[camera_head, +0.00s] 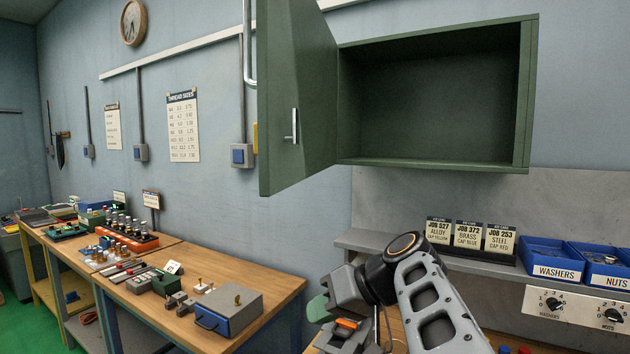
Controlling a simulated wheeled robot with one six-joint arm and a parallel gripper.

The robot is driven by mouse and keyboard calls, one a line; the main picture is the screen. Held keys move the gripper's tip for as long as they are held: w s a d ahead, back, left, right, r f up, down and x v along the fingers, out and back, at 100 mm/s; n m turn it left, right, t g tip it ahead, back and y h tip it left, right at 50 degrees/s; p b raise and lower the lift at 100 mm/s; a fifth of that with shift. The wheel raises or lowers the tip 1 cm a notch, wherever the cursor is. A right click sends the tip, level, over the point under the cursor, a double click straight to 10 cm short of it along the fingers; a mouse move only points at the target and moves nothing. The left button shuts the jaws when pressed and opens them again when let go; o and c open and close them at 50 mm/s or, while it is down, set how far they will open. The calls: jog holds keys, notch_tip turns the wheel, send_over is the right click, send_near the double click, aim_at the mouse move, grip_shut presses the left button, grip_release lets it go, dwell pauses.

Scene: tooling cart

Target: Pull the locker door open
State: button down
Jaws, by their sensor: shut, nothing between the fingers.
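The green wall locker (532,95) hangs at the upper right, and its empty dark inside shows. Its green door (305,95) stands wide open on the left side, swung out toward me; its top runs out of view. A long silver bar handle (249,45) sticks out at the door's left side, and a small silver latch piece (294,125) shows on the door. My gripper (330,318) is low in the picture, below the locker and apart from the door and handle. It is shut and holds nothing; its fingertips are partly hard to make out.
A wooden bench (265,285) with a grey-blue box (229,308) and several small tools runs along the left wall. A grey shelf (480,262) under the locker carries job cards (468,235) and blue bins (553,258). The space before the open locker is clear.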

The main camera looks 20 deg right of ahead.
jog(key=s+d+r+n+t+y, duration=0.1)
jog(key=d+r+n+t+y, duration=0.3)
jog(key=r, duration=0.8)
jog(key=n+y, duration=0.2)
jog(key=n, duration=0.4)
send_near(294, 178)
jog(key=p+x, duration=0.1)
jog(key=x, duration=0.1)
jog(key=p+x, duration=0.2)
jog(key=x, duration=0.1)
jog(key=shift+a+r, duration=0.2)
jog(key=shift+a, duration=0.1)
jog(key=shift+p+x, duration=0.45)
jog(key=shift+x, duration=0.6)
jog(key=shift+w+f, duration=0.15)
